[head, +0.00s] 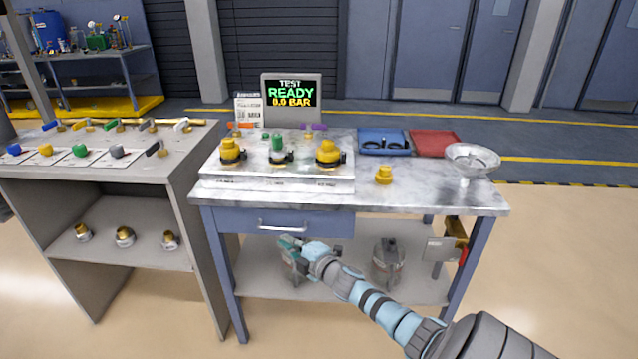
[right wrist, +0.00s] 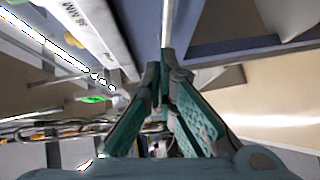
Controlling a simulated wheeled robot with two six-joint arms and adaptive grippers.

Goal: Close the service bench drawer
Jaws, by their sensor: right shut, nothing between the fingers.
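The service bench drawer (head: 232,220) has a blue-grey front and sits under the left half of the bench top. Its front lies close beneath the top's front edge, and I see no open drawer interior in the head view. Its silver bar handle (head: 282,228) runs across the front. My right gripper (head: 288,243) is just below the handle, shut and empty. In the right wrist view its teal fingers (right wrist: 166,62) meet at the tips, near a pale edge. I cannot tell whether they touch the drawer. My left gripper is out of view.
A metal pot (head: 388,260) stands on the lower shelf. A grey rack (head: 100,178) stands close at left. Floor in front is clear.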

